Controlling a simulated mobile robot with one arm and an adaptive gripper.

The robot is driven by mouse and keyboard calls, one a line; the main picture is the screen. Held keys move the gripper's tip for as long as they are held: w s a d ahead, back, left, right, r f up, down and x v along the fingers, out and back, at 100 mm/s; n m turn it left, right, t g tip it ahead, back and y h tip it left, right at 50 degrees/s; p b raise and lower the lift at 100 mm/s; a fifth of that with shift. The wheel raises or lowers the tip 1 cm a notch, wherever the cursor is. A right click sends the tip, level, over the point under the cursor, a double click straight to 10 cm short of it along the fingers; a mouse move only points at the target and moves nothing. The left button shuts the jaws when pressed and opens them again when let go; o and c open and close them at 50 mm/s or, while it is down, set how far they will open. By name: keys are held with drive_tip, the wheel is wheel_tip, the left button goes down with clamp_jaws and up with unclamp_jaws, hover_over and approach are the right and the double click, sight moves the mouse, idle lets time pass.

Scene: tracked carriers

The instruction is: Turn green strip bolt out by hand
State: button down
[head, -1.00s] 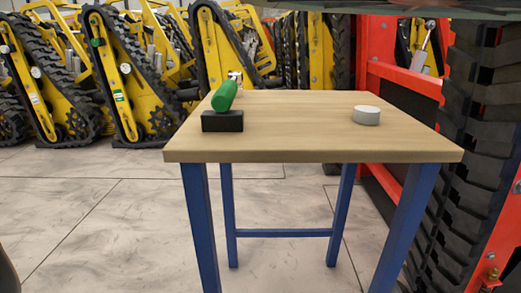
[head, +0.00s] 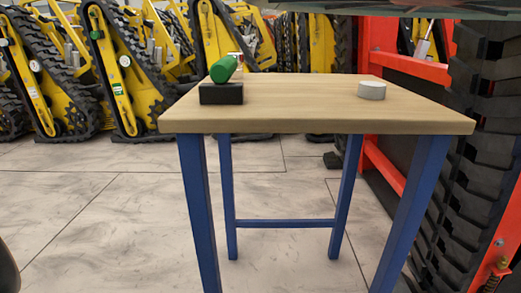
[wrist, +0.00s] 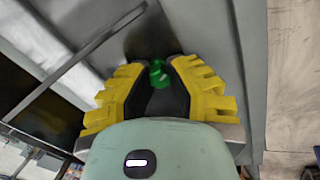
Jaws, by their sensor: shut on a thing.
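In the wrist view my gripper (wrist: 158,85) has its yellow-backed, dark-padded fingers closed in around a small green bolt (wrist: 158,72). The bolt's green head shows between the fingertips, against a grey panel (wrist: 195,30). The fingers hide its sides, and I cannot tell how far it stands out of the panel. My gripper and the bolt do not show in the head view.
A wooden table (head: 300,110) on blue legs stands ahead. A red frame (head: 410,68) and black track (head: 470,130) stand right; yellow tracked carriers (head: 115,75) stand behind.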

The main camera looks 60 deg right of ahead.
drive_tip(key=n, duration=0.4)
drive_tip(key=c, duration=1)
unclamp_jaws()
drive_tip(key=shift+r, duration=0.1)
